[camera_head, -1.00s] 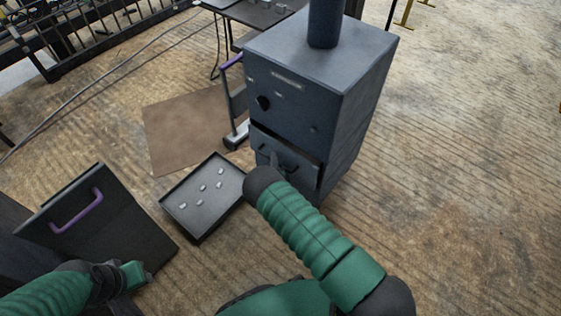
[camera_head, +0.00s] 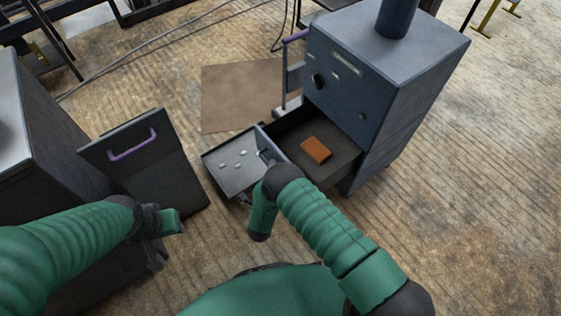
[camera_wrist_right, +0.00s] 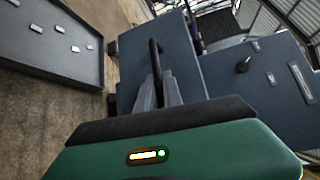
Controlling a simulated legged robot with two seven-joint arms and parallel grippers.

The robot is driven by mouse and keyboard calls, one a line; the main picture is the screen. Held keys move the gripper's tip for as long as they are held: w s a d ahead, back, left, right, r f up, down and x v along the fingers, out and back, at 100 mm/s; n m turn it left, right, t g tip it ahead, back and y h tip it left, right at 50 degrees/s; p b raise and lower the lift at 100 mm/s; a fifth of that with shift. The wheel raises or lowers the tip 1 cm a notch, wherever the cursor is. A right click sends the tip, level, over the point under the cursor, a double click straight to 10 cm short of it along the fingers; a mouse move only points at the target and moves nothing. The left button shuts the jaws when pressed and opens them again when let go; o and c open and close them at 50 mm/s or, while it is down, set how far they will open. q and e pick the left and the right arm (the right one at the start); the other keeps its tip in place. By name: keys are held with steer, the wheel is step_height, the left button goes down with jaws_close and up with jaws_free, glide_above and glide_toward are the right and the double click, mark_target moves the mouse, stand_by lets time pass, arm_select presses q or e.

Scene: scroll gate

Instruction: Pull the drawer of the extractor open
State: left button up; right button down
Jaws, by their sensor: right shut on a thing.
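The extractor (camera_head: 400,75) is a dark blue-grey box with a pipe on top, at the upper right of the head view. Its drawer (camera_head: 338,166) stands well out from the body, and an orange-brown block (camera_head: 315,150) lies inside. My right gripper (camera_wrist_right: 163,88) is shut on the drawer's dark handle (camera_wrist_right: 155,58) in the wrist view; in the head view my arm partly hides this grip. The drawer front (camera_wrist_right: 187,55) fills the middle of the wrist view. My left gripper (camera_head: 158,238) is at the left, away from the extractor; its finger opening is unclear.
A shallow tray (camera_head: 222,176) with several small pale pieces lies left of the drawer front. A dark panel with a purple handle (camera_head: 132,146) stands farther left. A brown mat (camera_head: 235,95) lies behind the tray. Floor right of the extractor is clear.

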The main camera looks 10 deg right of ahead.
steer(key=shift+s+a+f, duration=0.25)
steer(key=shift+s+a, duration=0.05)
steer(key=c, duration=1.8)
jaws_free()
steer(key=shift+w, duration=0.1)
steer(key=shift+r, duration=0.1)
